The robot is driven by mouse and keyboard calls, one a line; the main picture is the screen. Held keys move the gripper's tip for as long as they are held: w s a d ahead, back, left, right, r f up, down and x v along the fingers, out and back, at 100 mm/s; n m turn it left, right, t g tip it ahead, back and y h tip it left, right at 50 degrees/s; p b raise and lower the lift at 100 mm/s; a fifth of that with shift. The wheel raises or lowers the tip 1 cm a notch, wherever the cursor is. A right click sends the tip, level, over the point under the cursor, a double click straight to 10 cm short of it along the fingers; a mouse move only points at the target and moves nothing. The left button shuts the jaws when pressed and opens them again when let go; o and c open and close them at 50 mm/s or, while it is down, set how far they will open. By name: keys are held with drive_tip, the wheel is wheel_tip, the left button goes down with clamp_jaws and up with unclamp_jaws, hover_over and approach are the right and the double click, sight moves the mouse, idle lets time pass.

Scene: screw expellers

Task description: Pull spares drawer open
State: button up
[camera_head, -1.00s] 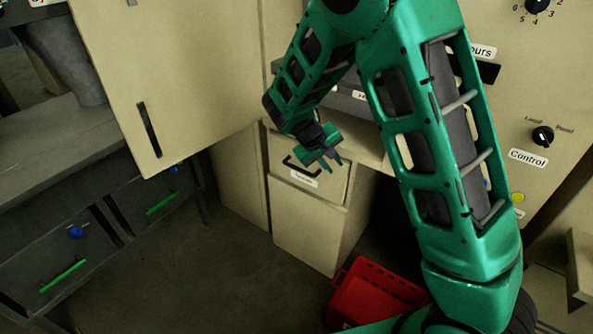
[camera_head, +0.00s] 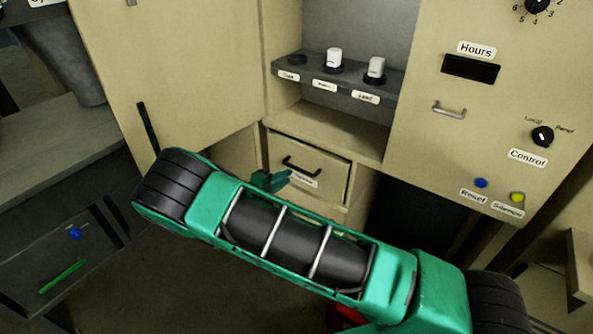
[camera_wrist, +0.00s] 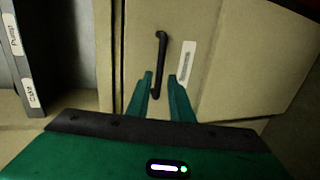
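The drawer (camera_head: 330,173) is a cream front under the open shelf, with a black bar handle (camera_head: 300,168) and a small white label below it that I cannot read. It looks shut. In the wrist view the drawer front (camera_wrist: 215,80) is turned on its side and the handle (camera_wrist: 161,60) runs up and down. My gripper (camera_wrist: 161,76) is open, with its two green fingers on either side of the handle's lower end in that view. I cannot tell whether they touch it. In the head view my gripper (camera_head: 280,180) is just below and left of the handle, partly hidden by my arm.
Above the drawer is a shelf ledge (camera_head: 345,125) and a dark rack (camera_head: 340,78) with white-capped items. A cream door (camera_head: 170,60) hangs at left. A control panel (camera_head: 480,130) stands at right. A red crate (camera_head: 348,316) on the floor is mostly hidden by my arm.

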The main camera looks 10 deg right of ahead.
sight(296, 169)
drive_tip(key=shift+n+t, duration=0.3)
drive_tip(key=shift+t, duration=0.1)
drive_tip(key=x, duration=1)
drive_tip(key=shift+w+a+f, duration=0.3)
drive_tip(key=shift+a, duration=0.05)
clamp_jaws()
